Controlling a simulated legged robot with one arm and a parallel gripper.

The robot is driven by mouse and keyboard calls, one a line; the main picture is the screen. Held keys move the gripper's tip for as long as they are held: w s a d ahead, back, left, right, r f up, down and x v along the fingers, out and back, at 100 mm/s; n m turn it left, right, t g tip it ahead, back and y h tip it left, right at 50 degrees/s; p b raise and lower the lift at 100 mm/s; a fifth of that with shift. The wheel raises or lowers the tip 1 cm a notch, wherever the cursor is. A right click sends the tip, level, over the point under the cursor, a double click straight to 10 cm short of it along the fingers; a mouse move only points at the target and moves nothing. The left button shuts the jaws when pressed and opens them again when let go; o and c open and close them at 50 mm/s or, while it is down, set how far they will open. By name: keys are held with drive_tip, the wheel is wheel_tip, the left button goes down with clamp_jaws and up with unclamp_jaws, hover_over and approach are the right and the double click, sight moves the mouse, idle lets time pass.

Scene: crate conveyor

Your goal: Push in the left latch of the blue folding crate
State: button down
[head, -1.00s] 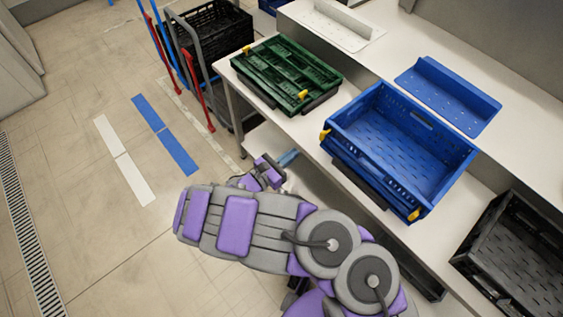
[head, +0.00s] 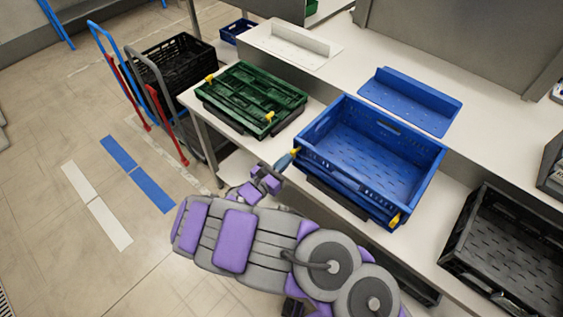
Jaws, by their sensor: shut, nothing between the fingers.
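The blue folding crate (head: 352,196) stands open and upright on the white table. Its left yellow latch (head: 296,153) sits at the near left corner, and only a small part shows beside my fingertips. The right yellow latch (head: 394,220) is at the near right corner. My gripper (head: 286,161) is shut and empty, with its blue-grey tip right at the left latch. I cannot tell whether it touches the latch or how far in the latch is.
A folded green crate (head: 255,92) with yellow latches lies left of the blue crate. A blue bracketed plate (head: 410,100) and a white one (head: 292,45) lie behind. A black crate (head: 510,245) stands at the right.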

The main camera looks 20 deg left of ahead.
drive_tip(key=shift+x, duration=1.2)
drive_tip(key=shift+w+a, duration=0.1)
